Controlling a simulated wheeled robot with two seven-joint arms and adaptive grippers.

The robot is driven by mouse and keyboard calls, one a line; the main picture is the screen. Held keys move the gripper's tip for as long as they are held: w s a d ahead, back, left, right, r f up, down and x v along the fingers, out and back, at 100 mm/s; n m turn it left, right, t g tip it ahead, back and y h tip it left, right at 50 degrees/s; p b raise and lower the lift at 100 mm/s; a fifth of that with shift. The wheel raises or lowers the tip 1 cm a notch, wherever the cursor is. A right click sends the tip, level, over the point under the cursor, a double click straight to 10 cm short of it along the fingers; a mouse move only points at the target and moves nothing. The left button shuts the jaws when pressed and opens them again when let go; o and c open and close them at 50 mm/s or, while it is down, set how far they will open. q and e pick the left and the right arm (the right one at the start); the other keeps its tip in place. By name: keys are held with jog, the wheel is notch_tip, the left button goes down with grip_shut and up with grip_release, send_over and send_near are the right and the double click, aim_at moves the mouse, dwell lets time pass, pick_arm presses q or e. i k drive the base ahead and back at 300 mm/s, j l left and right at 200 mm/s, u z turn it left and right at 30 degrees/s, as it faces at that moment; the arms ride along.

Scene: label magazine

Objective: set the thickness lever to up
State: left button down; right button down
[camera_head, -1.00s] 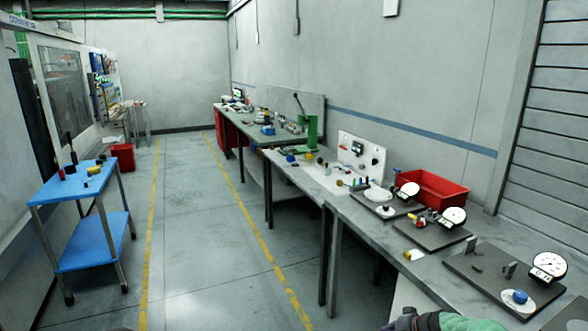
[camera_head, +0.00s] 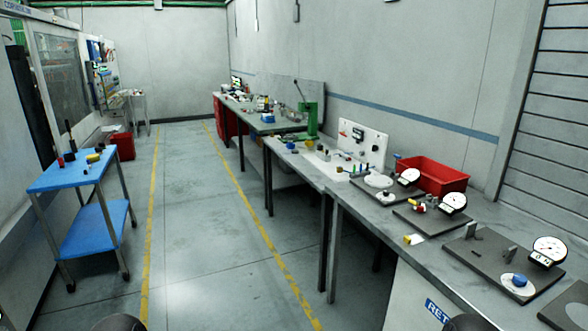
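I cannot make out which part is the thickness lever; the small parts on the benches are too far off to tell. The nearest fixture is a dark plate (camera_head: 482,262) with a dial gauge (camera_head: 548,251), a blue-topped round piece (camera_head: 519,281) and small upright grey blocks. Two similar dial gauge stations (camera_head: 453,203) (camera_head: 409,177) stand behind it. Farther back, a green press (camera_head: 312,119) has a handle slanting up to the left. Neither of my grippers shows; only dark rounded parts, likely mine, show at the bottom edge.
A grey workbench (camera_head: 385,222) runs along the right wall, with a red bin (camera_head: 434,175) on it. A blue two-shelf cart (camera_head: 93,235) stands at the left, near a red floor bin (camera_head: 123,146). The aisle between yellow lines is clear.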

aim_at(415, 203)
jog(key=z, duration=0.2)
jog(key=i+z, duration=0.4)
jog(key=i+j+z, duration=0.15)
jog(key=z, duration=0.3)
jog(key=i+j+z, duration=0.25)
jog(key=z, duration=0.15)
jog(key=i+j, duration=0.3)
jog(key=i+j+z, duration=0.15)
jog(key=i+j, duration=0.15)
jog(key=j, duration=0.2)
jog(key=i+j, duration=0.25)
jog(key=j, duration=0.2)
jog(key=i+j+z, duration=0.1)
jog(key=i+j, duration=0.2)
jog(key=j, duration=0.15)
jog(key=k, duration=0.5)
